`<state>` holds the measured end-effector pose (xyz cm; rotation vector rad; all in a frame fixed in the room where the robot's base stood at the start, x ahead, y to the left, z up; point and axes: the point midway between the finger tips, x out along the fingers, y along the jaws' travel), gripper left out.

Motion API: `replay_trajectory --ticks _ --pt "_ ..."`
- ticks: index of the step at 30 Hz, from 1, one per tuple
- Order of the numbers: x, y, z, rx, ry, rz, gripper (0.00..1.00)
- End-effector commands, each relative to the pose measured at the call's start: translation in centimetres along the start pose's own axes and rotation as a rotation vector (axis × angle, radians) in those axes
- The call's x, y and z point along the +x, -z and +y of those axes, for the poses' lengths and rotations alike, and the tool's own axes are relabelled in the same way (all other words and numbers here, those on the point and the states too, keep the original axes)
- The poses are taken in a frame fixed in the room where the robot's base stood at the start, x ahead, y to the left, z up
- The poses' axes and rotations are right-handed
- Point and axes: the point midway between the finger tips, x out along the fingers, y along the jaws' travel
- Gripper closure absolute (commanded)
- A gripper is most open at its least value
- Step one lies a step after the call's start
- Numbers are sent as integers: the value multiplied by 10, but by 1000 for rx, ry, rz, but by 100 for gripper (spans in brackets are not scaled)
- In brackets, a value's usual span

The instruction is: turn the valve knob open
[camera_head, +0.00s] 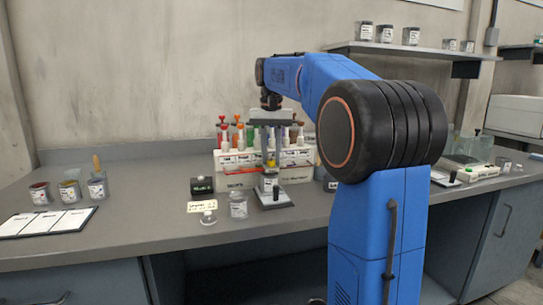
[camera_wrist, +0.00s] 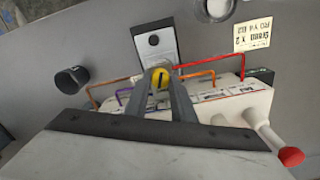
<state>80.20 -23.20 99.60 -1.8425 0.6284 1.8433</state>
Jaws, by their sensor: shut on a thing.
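The knob's turn angle cannot be told.
A white rack (camera_head: 235,180) with colored-topped bottles stands close behind the stand. Colored bent rods (camera_wrist: 207,64) run near the fingers. A glass jar (camera_head: 238,206), a black box (camera_head: 201,186) and a label card (camera_head: 201,206) are left of it. Bench space farther left (camera_head: 145,190) is clear.

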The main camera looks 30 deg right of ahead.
Motion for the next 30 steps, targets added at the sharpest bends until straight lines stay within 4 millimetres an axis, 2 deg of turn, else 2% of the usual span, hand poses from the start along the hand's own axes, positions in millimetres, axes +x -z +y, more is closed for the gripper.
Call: replay_trajectory --ticks 6,15,30 --pt "0 0 0 -173 0 2 100" --pt "0 0 -1 -332 0 2 100" --pt "0 0 -1 -394 0 2 100"
